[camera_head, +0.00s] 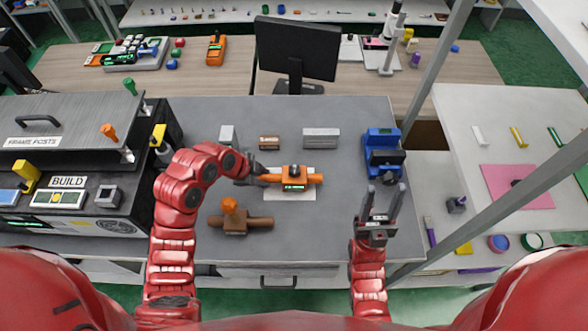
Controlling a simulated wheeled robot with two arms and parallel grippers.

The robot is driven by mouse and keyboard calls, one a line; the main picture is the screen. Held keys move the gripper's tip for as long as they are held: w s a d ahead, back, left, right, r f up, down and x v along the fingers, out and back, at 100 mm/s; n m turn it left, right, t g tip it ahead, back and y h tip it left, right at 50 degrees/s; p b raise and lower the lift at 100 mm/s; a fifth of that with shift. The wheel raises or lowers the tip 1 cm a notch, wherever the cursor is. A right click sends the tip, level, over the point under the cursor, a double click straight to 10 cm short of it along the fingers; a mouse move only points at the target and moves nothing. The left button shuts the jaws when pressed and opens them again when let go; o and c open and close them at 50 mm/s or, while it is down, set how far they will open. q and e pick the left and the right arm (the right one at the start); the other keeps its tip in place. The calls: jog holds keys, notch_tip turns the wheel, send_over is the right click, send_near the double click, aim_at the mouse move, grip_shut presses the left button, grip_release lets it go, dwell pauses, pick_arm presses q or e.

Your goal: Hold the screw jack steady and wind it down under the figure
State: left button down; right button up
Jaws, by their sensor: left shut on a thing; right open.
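The orange screw jack (304,181) sits on a white sheet (284,196) on the grey table, with a dark knob on top and a small green display on its front. The display's figure is too small to read. My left gripper (262,177) is shut on the left end of the jack's orange body. Its fingers partly hide that end. My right gripper (386,200) is open and empty, to the right of and nearer than the jack, its fingers pointing away from me. It stands apart from the jack.
A brown fixture with an orange knob (230,205) lies in front of the jack, to its left. A blue device (383,150) stands right of the jack. Grey and brown blocks (321,138) and a monitor (296,50) are behind. The table between jack and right gripper is clear.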

pick_arm(q)
jog(key=c, duration=0.5)
grip_release()
jog(key=v, duration=1.2)
jog(key=shift+a, duration=0.1)
